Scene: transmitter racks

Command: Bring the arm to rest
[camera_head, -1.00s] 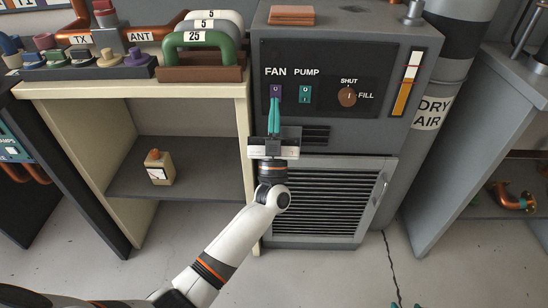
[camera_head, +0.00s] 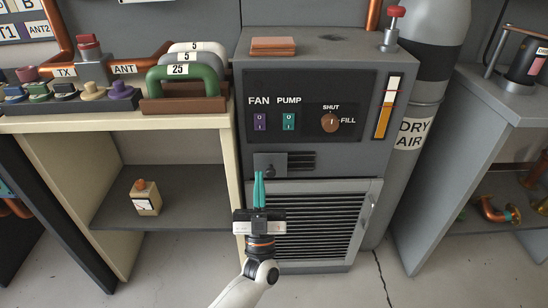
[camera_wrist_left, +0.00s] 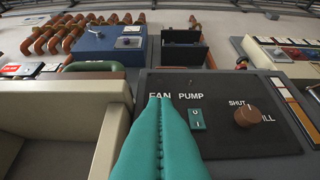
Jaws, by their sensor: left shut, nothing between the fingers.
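My left gripper (camera_head: 259,188) is shut and empty, its teal fingers together and pointing up. It is in front of the grey cabinet (camera_head: 340,80), below its control panel and near the top of the louvred grille (camera_head: 318,225). In the left wrist view the shut fingers (camera_wrist_left: 160,105) cover the area under the FAN label. In the head view the purple FAN switch (camera_head: 260,122), the teal PUMP switch (camera_head: 289,121) and the brown SHUT/FILL knob (camera_head: 330,121) are uncovered, with the fingers apart from them. My right gripper is not in view.
A cream shelf unit (camera_head: 170,122) stands left of the cabinet, with a small meter box (camera_head: 146,198) inside. Green and white handles (camera_head: 183,80) stand on its top. A DRY AIR cylinder (camera_head: 415,130) stands to the right. Floor (camera_head: 330,289) shows in front.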

